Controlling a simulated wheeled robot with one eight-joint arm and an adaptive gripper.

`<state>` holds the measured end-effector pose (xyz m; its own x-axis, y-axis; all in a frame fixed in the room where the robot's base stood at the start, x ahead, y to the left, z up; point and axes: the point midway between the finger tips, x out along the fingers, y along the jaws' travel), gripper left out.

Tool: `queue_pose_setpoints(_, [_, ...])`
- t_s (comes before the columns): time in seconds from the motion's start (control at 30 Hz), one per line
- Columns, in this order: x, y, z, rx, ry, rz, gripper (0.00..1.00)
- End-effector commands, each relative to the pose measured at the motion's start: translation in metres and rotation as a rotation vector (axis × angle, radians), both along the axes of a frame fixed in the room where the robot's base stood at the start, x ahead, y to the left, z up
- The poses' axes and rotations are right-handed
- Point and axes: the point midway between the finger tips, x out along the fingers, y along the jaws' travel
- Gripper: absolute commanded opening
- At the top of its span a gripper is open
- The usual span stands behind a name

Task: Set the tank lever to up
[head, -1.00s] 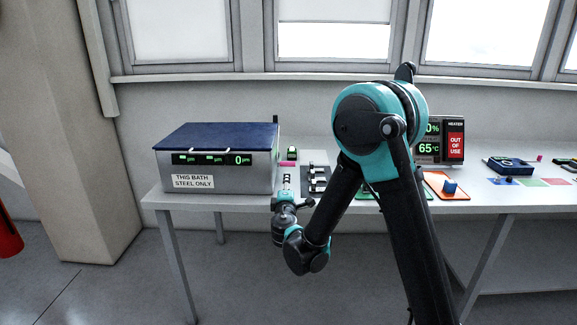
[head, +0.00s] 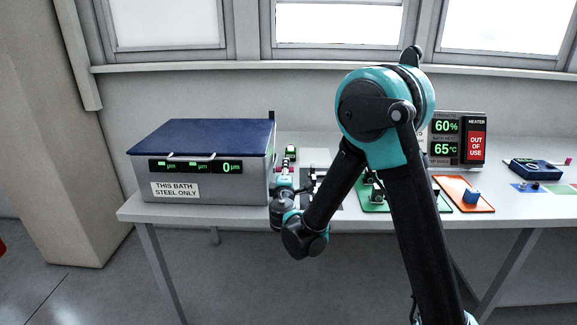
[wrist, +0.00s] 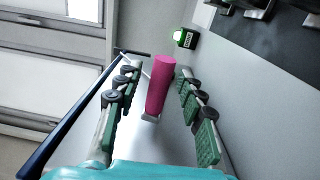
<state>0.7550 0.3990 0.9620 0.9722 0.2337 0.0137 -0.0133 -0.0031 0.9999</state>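The tank (head: 210,188) is a grey metal box with a dark blue lid (head: 205,137), on the left of the table in the head view. The tank lever has a pink grip (wrist: 160,85), seen close in the wrist view, with a small pale piece at its lower end. My gripper (wrist: 155,105) is open, with its green-padded fingers on either side of the pink grip. The grip looks nearer the right finger; I cannot tell whether they touch. In the head view my gripper (head: 282,178) is beside the tank's right side, and the lever is mostly hidden there.
A small green-lit device (wrist: 186,38) stands near the lever. A dark rack (head: 318,180), a green tray (head: 375,207) and an orange tray (head: 465,205) with a blue piece lie to the right. The heater panel (head: 459,140) reads "out of use".

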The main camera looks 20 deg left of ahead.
Motion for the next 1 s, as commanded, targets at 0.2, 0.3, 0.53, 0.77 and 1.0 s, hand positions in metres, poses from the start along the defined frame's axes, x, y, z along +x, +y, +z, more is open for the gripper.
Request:
queue_pose_setpoints(0.2, [-0.0002, 0.0005, 0.0001, 0.0, 0.0, 0.0, 0.39])
queue_pose_setpoints(0.3, [-0.0002, 0.0005, 0.0001, 0.0, 0.0, 0.0, 0.34])
queue_pose_setpoints(0.53, [-0.0001, 0.0004, 0.0001, 0.0, 0.0, 0.0, 0.06])
queue_pose_setpoints(0.77, [-0.0001, 0.0004, 0.0, 0.0, 0.0, 0.0, 0.0])
queue_pose_setpoints(1.0, [-0.0001, 0.0003, 0.0007, 0.0, 0.004, 0.0, 0.0])
